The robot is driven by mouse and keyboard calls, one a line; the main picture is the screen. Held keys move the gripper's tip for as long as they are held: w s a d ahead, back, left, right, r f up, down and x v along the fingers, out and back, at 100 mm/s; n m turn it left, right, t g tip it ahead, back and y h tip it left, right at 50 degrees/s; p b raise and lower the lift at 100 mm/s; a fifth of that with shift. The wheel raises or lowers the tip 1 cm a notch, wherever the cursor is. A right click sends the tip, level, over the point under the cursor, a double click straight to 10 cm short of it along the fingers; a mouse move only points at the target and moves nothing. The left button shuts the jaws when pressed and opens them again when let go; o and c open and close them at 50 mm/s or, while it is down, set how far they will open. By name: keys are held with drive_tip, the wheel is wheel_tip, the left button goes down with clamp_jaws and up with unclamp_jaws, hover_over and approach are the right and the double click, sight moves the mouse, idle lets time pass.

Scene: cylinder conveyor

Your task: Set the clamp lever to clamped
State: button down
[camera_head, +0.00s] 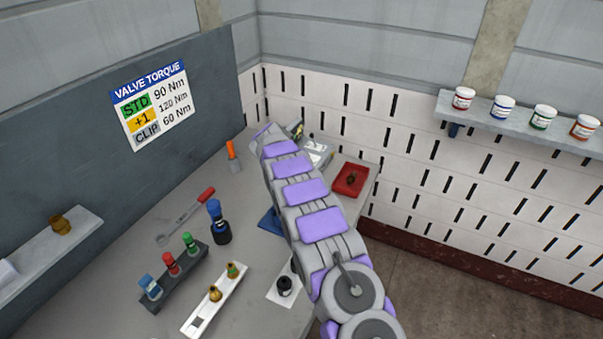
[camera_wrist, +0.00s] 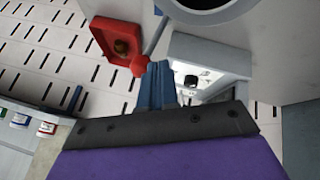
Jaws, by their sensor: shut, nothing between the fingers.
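In the wrist view a red ball knob (camera_wrist: 138,66) sits on a thin grey rod, which looks like the clamp lever. The rod rises from the knob toward the top, beside a grey round part (camera_wrist: 215,8). My gripper (camera_wrist: 161,70) has blue fingers that are shut and empty. The fingertips are just right of the red knob; I cannot tell whether they touch it. A grey box (camera_wrist: 215,55) with a white face and black knob is right of the fingers. In the head view my arm hides the lever and most of the gripper.
A red tray (camera_head: 362,182) with a small dark part lies at the bench's right edge. A rack of colored-cap items (camera_head: 190,270), a white strip with brass parts (camera_head: 200,318), a red-handled wrench (camera_head: 185,218) and a blue-topped bottle (camera_head: 221,235) are on the left bench.

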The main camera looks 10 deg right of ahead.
drive_tip(key=s+d+f+m+t+y+b, duration=0.3)
drive_tip(key=s+d+f+t+y+b, duration=0.1)
drive_tip(key=s+d+t+y+b, duration=0.1)
drive_tip(key=shift+s+d+t+y+b, duration=0.3)
drive_tip(key=shift+s+d+y+b, duration=0.3)
drive_tip(key=shift+d+y+b, duration=0.75)
idle(0.6)
drive_tip(key=shift+d+h+b, duration=0.2)
drive_tip(key=shift+h+b, duration=0.15)
drive_tip(key=shift+b, duration=0.25)
drive_tip(key=shift+s+f+b, duration=0.3)
drive_tip(key=shift+f+b, duration=0.05)
drive_tip(key=shift+f, duration=0.05)
